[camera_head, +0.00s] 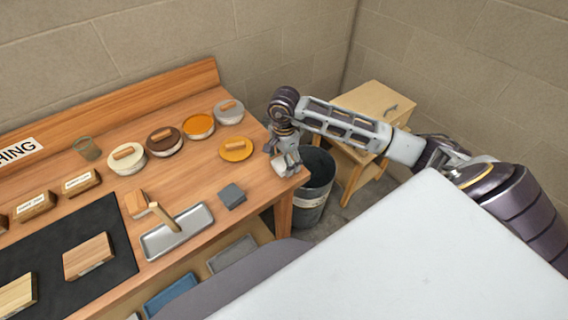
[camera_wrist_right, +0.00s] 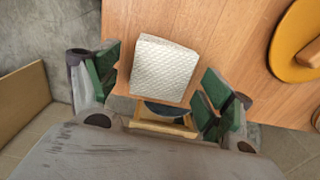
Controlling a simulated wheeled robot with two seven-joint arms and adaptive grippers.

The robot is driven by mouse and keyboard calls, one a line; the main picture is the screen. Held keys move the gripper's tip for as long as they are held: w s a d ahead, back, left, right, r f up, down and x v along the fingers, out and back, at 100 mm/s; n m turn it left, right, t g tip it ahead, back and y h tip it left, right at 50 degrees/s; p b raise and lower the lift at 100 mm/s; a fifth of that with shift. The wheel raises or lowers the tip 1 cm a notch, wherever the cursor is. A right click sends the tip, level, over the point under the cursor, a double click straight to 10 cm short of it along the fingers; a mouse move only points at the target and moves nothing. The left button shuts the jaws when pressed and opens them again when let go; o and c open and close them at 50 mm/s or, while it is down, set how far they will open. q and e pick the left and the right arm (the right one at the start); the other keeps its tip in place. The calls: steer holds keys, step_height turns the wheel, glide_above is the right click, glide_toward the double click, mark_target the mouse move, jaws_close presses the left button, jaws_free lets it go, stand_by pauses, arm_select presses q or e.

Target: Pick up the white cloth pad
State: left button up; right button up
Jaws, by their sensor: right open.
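The white cloth pad (camera_wrist_right: 163,68) is a thick, quilted square lying on the wooden table (camera_wrist_right: 215,30) close to its edge. My right gripper (camera_wrist_right: 161,72) is open, with its green-padded fingers on either side of the pad in the wrist view. A gap shows between the pad and each finger, and nothing is held. In the head view my right gripper (camera_head: 286,165) points down at the table's right corner and hides much of the pad. My left gripper is not in view.
A yellow disc with a wooden handle (camera_head: 236,149) lies left of the gripper. A dark grey block (camera_head: 232,195) and a metal tray (camera_head: 178,236) are nearer. A grey bin (camera_head: 312,197) and a wooden cabinet (camera_head: 372,102) stand beyond the table's right edge.

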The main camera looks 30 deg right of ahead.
steer(key=shift+f, duration=0.6)
steer(key=c, duration=1)
